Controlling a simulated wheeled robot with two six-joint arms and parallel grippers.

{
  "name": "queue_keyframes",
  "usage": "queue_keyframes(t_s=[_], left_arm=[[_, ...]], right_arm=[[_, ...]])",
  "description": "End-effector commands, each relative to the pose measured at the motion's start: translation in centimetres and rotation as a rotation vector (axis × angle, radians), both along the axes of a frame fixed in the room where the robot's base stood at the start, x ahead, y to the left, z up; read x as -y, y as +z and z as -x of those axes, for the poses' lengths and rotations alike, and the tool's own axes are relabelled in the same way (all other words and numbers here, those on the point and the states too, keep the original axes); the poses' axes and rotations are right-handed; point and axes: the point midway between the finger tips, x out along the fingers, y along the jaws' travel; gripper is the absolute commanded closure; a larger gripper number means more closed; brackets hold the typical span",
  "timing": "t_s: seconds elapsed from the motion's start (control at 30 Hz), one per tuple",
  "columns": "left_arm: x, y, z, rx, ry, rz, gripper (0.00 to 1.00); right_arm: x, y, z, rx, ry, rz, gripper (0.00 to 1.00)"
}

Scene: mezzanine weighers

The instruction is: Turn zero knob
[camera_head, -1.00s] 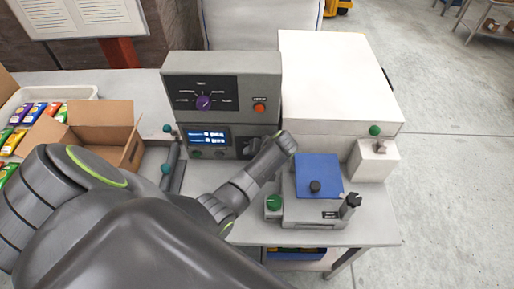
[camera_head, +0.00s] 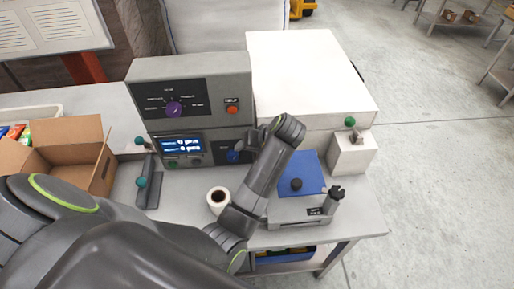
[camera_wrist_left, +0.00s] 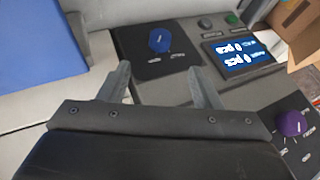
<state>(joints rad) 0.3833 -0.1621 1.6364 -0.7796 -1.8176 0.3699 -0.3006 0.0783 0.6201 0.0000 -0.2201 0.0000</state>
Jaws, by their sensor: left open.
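A blue knob (camera_head: 233,156) sits on the dark lower panel of the grey control box (camera_head: 190,70), right of the lit display (camera_head: 180,146). In the left wrist view the blue knob (camera_wrist_left: 159,40) lies just beyond and between my fingertips, apart from them. A purple knob (camera_head: 174,109) is on the upper panel; it also shows at the right of the left wrist view (camera_wrist_left: 290,122). The labels are too small to read, so I cannot tell which knob is the zero knob. My left gripper (camera_wrist_left: 162,84) is open and empty, facing the lower panel. My right gripper is not in view.
A red button (camera_head: 232,108) is right of the purple knob. A blue plate (camera_head: 310,172) with a black knob is on the bench at right. A white roll (camera_head: 218,196) stands near my forearm. A cardboard box (camera_head: 75,140) is at left; a large white box (camera_head: 300,70) is behind.

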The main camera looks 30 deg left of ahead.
Motion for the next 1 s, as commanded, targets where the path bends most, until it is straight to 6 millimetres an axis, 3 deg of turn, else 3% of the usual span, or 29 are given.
queue_keyframes(t_s=[0.3,1.0], left_arm=[[1.9,2.8,0.5,-0.001,0.0,0.001,0.42],[2.0,2.8,0.6,-0.001,0.001,0.0,0.42]], right_arm=[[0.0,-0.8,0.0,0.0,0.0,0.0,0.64],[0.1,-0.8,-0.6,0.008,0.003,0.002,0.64]])
